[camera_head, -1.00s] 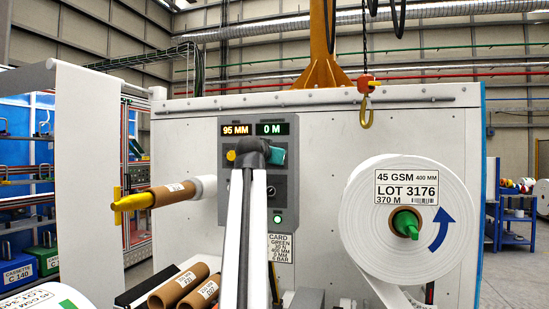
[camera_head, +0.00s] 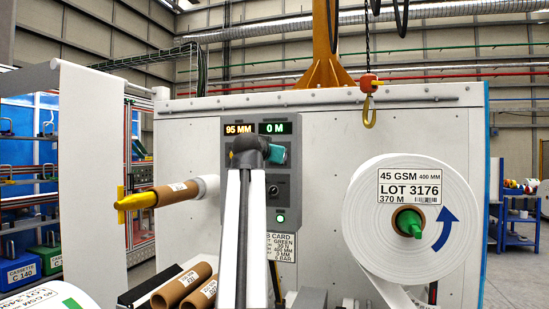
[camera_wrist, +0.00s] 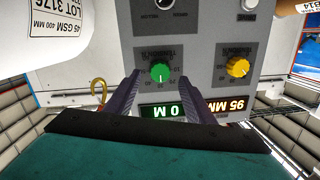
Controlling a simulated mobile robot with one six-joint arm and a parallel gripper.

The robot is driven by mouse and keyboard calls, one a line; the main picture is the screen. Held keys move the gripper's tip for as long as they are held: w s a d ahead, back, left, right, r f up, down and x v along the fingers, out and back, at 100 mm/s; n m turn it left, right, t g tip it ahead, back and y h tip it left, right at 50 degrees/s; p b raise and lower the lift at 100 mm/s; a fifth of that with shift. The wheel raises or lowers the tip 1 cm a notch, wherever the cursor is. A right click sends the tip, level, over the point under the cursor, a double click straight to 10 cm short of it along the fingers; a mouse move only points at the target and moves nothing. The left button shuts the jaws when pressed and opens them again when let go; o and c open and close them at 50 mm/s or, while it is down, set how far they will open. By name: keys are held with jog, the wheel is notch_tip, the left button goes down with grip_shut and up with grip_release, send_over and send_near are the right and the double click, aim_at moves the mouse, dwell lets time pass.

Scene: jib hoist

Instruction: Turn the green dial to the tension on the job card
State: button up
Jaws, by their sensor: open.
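The green dial (camera_wrist: 160,72) shows in the wrist view, which is upside down, on the grey control panel. Its numbered scale is too small to read surely. My gripper (camera_wrist: 160,80) is open, with one dark finger on each side of the dial; I cannot tell whether they touch it. In the head view my gripper (camera_head: 277,154) and arm cover the dial. The job card (camera_head: 283,246) hangs below the panel, partly behind my arm. It names GREEN, with a line that seems to read 30 N, then 400 MM.
A yellow dial (camera_wrist: 237,68) sits beside the green one. Displays read 95 MM (camera_head: 238,128) and 0 M (camera_head: 276,128). A large white roll (camera_head: 410,225) is at right, a cored spindle (camera_head: 165,194) at left. A hoist hook (camera_head: 369,112) hangs above the roll.

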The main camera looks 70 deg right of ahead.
jog(key=s+a+p, duration=0.1)
jog(key=a+p, duration=0.4)
jog(key=a, duration=0.4)
jog(key=shift+s+a+r, duration=0.15)
jog(key=shift+a+r, duration=0.15)
dwell(0.6)
